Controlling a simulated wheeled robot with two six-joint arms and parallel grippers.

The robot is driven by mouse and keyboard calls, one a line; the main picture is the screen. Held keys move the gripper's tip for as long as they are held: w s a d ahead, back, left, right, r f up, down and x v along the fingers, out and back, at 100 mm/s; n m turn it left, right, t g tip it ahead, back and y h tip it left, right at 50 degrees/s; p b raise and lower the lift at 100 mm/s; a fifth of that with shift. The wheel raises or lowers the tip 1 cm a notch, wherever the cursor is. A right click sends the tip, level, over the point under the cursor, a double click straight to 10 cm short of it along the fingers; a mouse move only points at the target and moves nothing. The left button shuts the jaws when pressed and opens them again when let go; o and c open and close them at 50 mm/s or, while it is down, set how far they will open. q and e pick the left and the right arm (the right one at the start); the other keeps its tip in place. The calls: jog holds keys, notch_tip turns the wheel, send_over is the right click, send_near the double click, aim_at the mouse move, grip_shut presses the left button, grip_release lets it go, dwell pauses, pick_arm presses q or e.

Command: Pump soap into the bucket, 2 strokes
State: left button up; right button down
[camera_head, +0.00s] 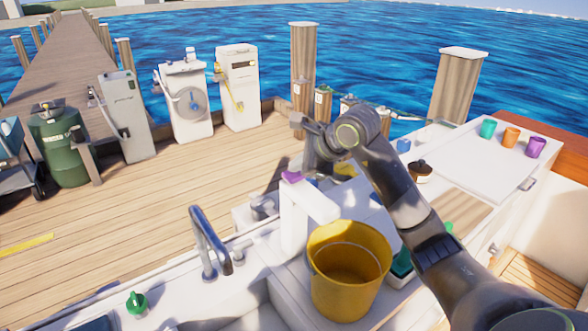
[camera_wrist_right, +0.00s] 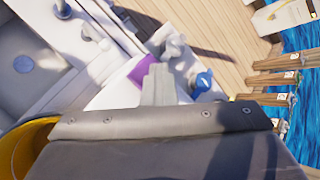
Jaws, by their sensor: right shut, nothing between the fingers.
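A white soap dispenser (camera_head: 295,226) with a purple pump head (camera_head: 291,177) stands on the white counter, its spout reaching right over the yellow bucket (camera_head: 349,292). The bucket is upright and looks empty inside. My right gripper (camera_head: 309,160) is shut and empty, just above and behind the pump head. In the right wrist view, the shut fingers (camera_wrist_right: 157,85) overlap the edge of the purple pump head (camera_wrist_right: 146,68); whether they touch it I cannot tell. The yellow bucket rim (camera_wrist_right: 22,140) shows at that view's lower left. My left gripper is not in view.
A faucet (camera_head: 209,240) and sink lie left of the dispenser. A green bottle (camera_head: 137,302) stands at the front left. A green-and-white object (camera_head: 401,264) is right of the bucket. Several cups, including a purple cup (camera_head: 535,147), stand at the far right.

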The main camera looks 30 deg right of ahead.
aim_at(298, 174)
jog(key=shift+f, duration=0.3)
jog(key=shift+r, duration=0.1)
jog(key=shift+r+p, duration=0.7)
jog(key=shift+r, duration=0.8)
jog(key=shift+r+p, duration=0.3)
jog(key=shift+r, duration=0.25)
jog(key=shift+r+p, duration=0.9)
jog(key=shift+r, duration=1.05)
jog(key=shift+r, duration=0.1)
notch_tip(298, 174, up, 4)
jog(key=p, duration=0.5)
